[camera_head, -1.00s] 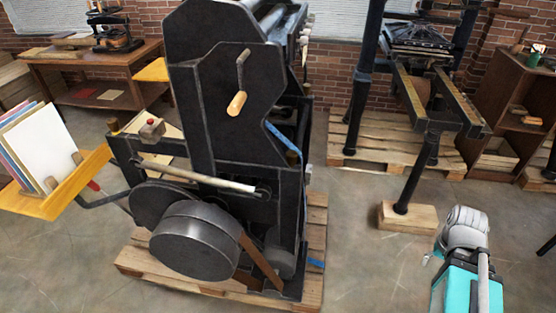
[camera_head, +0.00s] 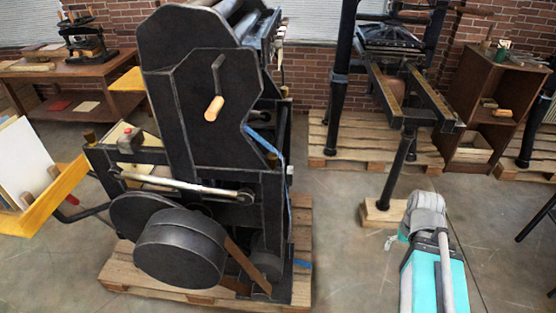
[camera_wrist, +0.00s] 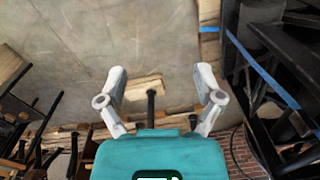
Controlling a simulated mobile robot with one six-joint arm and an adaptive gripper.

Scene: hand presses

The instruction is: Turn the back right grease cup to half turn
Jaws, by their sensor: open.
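The dark press (camera_head: 190,120) stands at the left centre of the head view on a pallet. Two small brass caps that look like grease cups show on its frame: one at the left corner (camera_head: 89,135) and one at the right (camera_head: 272,158). I cannot tell which is the back right one, and the press body may hide others. In the wrist view my gripper (camera_wrist: 160,75) is open and empty, its two grey fingers spread over floor. The press frame with its blue strip (camera_wrist: 262,68) is to the right, apart from the fingers.
A second press (camera_head: 395,60) stands at the back right, with a leg on a wooden block (camera_head: 383,214). A wooden pallet (camera_head: 120,283) edges out beneath the dark press. A yellow shelf (camera_head: 45,203) juts out left. Floor between the presses is clear.

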